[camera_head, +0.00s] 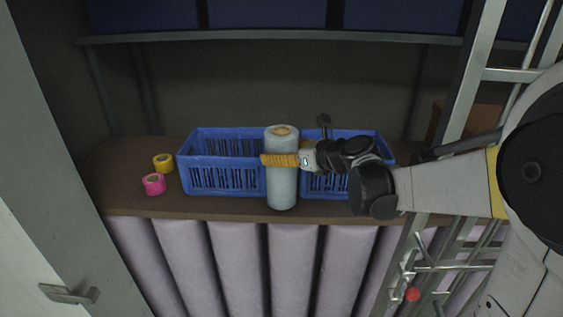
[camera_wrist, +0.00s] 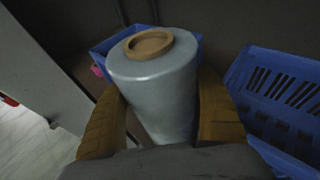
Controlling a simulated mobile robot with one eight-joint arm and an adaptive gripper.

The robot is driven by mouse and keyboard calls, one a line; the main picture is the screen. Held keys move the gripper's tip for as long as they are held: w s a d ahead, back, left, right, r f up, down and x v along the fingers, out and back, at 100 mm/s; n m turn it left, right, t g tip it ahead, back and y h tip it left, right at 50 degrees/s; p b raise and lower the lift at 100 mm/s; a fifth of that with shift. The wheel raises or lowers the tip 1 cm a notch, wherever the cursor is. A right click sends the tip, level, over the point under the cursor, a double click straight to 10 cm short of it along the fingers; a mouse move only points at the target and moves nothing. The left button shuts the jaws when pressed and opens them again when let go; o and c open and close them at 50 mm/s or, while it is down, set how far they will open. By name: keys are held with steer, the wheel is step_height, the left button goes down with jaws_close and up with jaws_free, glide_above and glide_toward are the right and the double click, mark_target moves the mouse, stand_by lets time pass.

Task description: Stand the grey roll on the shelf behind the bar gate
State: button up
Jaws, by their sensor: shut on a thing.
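The grey roll (camera_head: 283,189) is upright, with a brown core ring on top. It is near the front edge of the brown shelf (camera_head: 225,207), in front of the blue crates. I cannot tell whether its base touches the shelf. My gripper (camera_head: 280,158) reaches in from the right, its ribbed yellow fingers shut around the roll's upper part. In the wrist view the roll (camera_wrist: 155,90) fills the space between both fingers. Metal bars, apparently the bar gate (camera_head: 440,267), show at the lower right with a red knob, partly behind my arm.
Two blue crates, the left one (camera_head: 222,178) and the right one (camera_head: 322,184), stand on the shelf. A yellow roll (camera_head: 163,163) and a pink roll (camera_head: 153,184) lie left of them. Large pale rolls (camera_head: 293,265) stand below. An upper shelf (camera_head: 270,38) runs overhead.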

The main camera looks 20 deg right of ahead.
steer(key=shift+f, duration=0.3)
steer(key=o, duration=1.4)
steer(key=shift+f, duration=0.1)
steer(key=p+v, duration=0.1)
steer(key=v, duration=0.6)
steer(key=s+a+f+n+g+h, duration=0.1)
steer(key=s+a+f+n+g, duration=0.15)
steer(key=s+n, duration=0.6)
steer(key=s+a+f+n+g+h, duration=0.2)
steer(key=s+a+f+n, duration=0.15)
steer(key=s+n, duration=0.45)
steer(key=s+d+f+n+h, duration=0.1)
steer(key=s+n, duration=0.1)
steer(key=n, duration=0.2)
steer(key=s+d+n+h, duration=0.1)
steer(key=s+n, duration=0.2)
steer(key=n, duration=0.2)
steer(key=s+d+f+n+g+h, duration=0.1)
steer(key=s+n, duration=0.1)
steer(key=n, duration=0.3)
steer(key=shift+s+f, duration=0.3)
